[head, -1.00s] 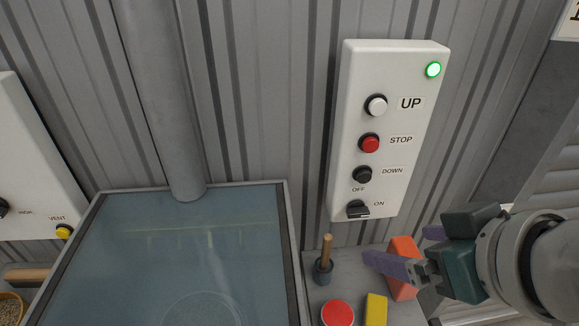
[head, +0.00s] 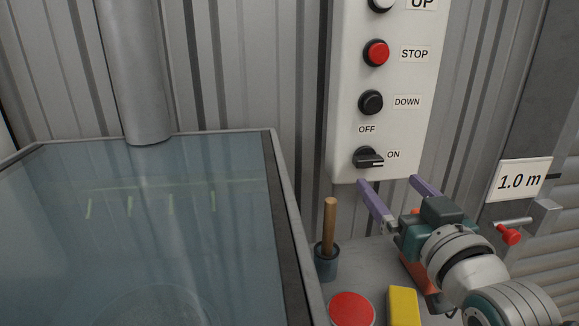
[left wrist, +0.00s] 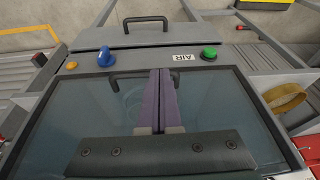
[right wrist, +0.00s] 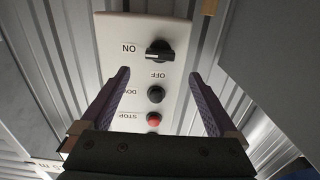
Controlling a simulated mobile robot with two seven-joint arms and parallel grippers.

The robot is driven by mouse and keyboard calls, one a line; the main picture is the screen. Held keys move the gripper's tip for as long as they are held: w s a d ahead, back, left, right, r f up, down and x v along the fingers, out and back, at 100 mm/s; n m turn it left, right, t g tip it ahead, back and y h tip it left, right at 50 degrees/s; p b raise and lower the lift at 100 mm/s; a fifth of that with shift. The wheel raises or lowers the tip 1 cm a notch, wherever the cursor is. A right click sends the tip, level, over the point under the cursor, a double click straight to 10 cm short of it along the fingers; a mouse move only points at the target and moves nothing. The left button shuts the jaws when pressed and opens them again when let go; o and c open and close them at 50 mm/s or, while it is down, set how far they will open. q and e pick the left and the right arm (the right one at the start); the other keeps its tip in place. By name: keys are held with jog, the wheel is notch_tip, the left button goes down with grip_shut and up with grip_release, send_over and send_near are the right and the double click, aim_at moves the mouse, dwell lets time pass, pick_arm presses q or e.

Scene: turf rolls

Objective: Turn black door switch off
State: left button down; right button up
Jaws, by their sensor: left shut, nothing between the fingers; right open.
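The black door switch (head: 369,158) is a rotary knob low on a white wall panel (head: 399,120). Its handle lies sideways, pointing to the ON label; OFF is printed above it. My right gripper (head: 393,182) is open and empty, just below and in front of the knob. In the right wrist view the knob (right wrist: 160,50) is upside down, beyond the fingertips and between their lines, not touched. My left gripper (left wrist: 161,75) is shut and empty, over a glass-topped cabinet in the left wrist view; it is outside the head view.
Above the switch sit a black DOWN button (head: 371,102) and a red STOP button (head: 376,53). A glass-topped cabinet (head: 276,200) stands to the left. Below are a wooden-handled tool in a cup (head: 327,262), a red round object (head: 351,310) and a yellow block (head: 403,306).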

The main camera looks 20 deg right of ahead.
aim_at(371, 162)
jog(key=b+x, duration=0.1)
jog(key=x, duration=0.7)
jog(key=shift+w+b, duration=0.25)
jog(key=shift+b, duration=0.15)
jog(key=c, duration=1.4)
